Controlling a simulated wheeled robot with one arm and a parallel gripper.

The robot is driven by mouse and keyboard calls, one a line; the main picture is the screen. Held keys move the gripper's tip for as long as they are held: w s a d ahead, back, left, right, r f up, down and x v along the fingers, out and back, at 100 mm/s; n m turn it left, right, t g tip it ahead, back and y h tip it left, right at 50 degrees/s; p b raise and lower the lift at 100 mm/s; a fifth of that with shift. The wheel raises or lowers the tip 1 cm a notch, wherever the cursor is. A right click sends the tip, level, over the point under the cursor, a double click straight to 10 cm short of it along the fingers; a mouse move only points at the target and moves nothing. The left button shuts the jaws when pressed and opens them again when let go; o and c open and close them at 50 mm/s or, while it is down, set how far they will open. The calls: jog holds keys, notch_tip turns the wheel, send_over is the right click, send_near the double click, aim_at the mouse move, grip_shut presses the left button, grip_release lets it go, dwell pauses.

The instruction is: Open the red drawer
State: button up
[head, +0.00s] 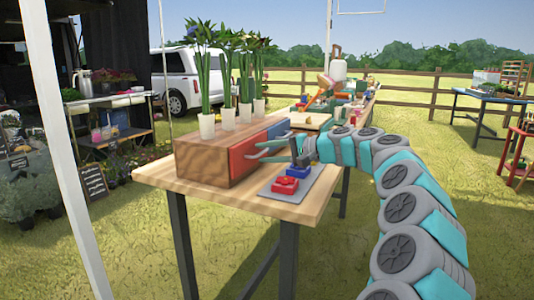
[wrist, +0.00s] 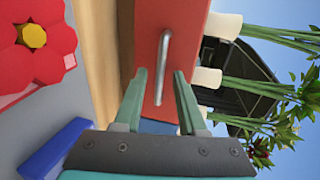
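The red drawer (head: 247,155) is in the front of a wooden box (head: 203,163) on the table and looks closed. In the wrist view the red drawer front (wrist: 187,48) fills the upper middle, with a vertical metal handle (wrist: 162,66) on it. My gripper (head: 262,152) is in front of the drawer in the head view. In the wrist view its two fingers (wrist: 158,80) are apart, one on each side of the handle's lower end in the picture. The handle appears between or just beyond the fingertips; contact cannot be told.
Several white pots (head: 207,126) with tall plants stand on the box. A blue drawer (head: 279,129) is beside the red one. A grey tray (head: 297,194) with a red flower-shaped piece (head: 285,185) and a blue piece (head: 299,170) lies close to my gripper on the wooden table (head: 160,176).

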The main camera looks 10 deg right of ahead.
grip_shut()
dwell(1.2)
